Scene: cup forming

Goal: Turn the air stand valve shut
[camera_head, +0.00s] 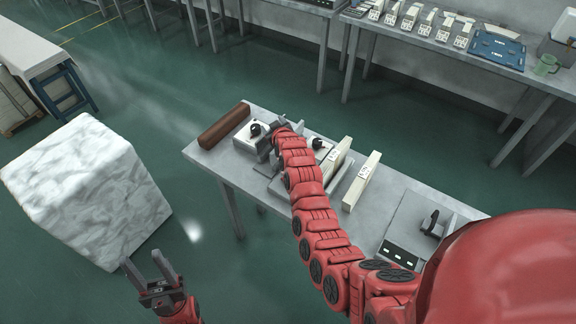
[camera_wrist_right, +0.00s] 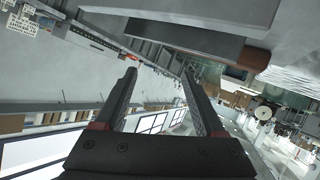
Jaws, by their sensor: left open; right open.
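A pale boxy stand with a black round knob (camera_head: 256,129) sits near the far left part of the grey table (camera_head: 222,165) in the head view. A second dark knob (camera_head: 317,143) shows just right of my right arm. I cannot tell for sure which knob is the air stand valve. My right gripper (camera_head: 268,146) is over the stand, close to the left knob; its fingertips are hard to make out there. The right wrist view shows its jaws (camera_wrist_right: 160,75) apart with nothing between them. My left gripper (camera_head: 150,270) is open and empty, left of the table.
Two cream upright blocks (camera_head: 362,181) stand right of my right arm. A grey panel device (camera_head: 400,250) is at the right. A large white block (camera_head: 90,190) stands on the floor at left.

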